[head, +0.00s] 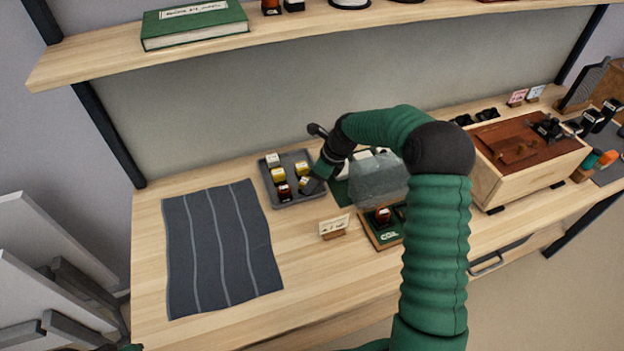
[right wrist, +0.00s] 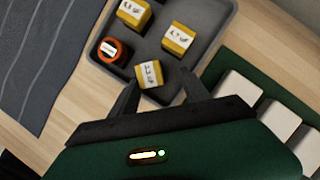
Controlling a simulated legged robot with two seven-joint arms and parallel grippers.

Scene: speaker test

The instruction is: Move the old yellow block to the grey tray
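The grey tray (head: 288,158) lies on the table and also shows in the right wrist view (right wrist: 213,22). Three yellow blocks with white labels are in it: one nearest my gripper (right wrist: 149,75), one at upper left (right wrist: 133,13), one at right (right wrist: 178,39). I cannot tell which is the old one. My right gripper (right wrist: 158,78) is over the tray's near side, open. The nearest yellow block is between its fingertips, with gaps on both sides. In the head view my right gripper (head: 309,182) partly hides that block. My left gripper is not in view.
A striped dark cloth (head: 220,245) lies left. A shelf (head: 300,35) hangs above.

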